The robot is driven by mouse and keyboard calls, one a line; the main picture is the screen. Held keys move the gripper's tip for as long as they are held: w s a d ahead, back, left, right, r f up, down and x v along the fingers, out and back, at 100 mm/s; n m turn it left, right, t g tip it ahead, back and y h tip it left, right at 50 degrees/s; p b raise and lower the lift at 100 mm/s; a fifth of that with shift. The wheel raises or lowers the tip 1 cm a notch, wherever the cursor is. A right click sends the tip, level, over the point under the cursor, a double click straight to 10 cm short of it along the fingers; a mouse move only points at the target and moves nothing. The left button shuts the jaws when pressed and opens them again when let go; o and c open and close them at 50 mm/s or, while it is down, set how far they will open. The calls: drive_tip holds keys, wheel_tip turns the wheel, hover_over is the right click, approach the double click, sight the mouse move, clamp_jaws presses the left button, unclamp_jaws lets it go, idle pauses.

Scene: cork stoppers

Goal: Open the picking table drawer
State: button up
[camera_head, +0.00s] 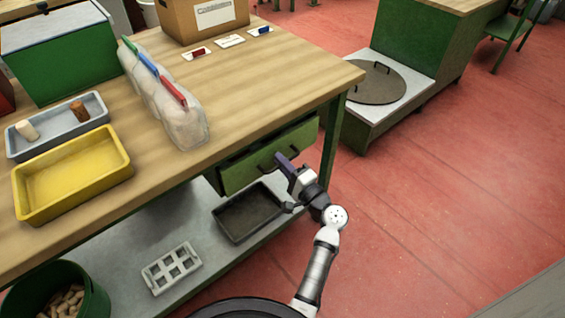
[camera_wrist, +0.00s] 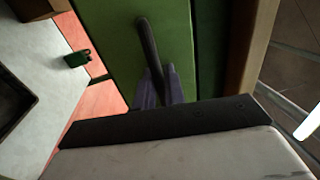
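The picking table drawer (camera_head: 268,160) has a green front below the wooden tabletop, at the table's right end. A dark gap shows above its front; how far it stands out is hard to tell. My gripper (camera_head: 283,160) is at the drawer's dark bar handle (camera_head: 266,165). In the wrist view, the green drawer front (camera_wrist: 110,35) fills the upper middle and the handle (camera_wrist: 148,42) runs down between my purple fingers (camera_wrist: 159,82). The fingers are close together, one on each side of the handle, and look shut on it. The drawer's inside is hidden.
A black tray (camera_head: 248,212) lies on the lower shelf. Red floor (camera_head: 440,190) is clear at right.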

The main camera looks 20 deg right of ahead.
clamp_jaws()
drive_tip(key=shift+s, duration=0.1)
drive_tip(key=r+v, duration=0.1)
drive_tip(key=v, duration=0.8)
drive_tip(key=r+v, duration=0.2)
drive_tip(key=v, duration=0.7)
drive_tip(key=shift+s+d+r+b, duration=0.25)
drive_tip(key=shift+s+b, duration=0.1)
drive_tip(key=shift+s, duration=0.25)
drive_tip(key=shift+o, duration=0.7)
unclamp_jaws()
drive_tip(key=b+v, duration=0.2)
drive_tip(key=v, duration=1.1)
drive_tip(key=shift+s, duration=0.4)
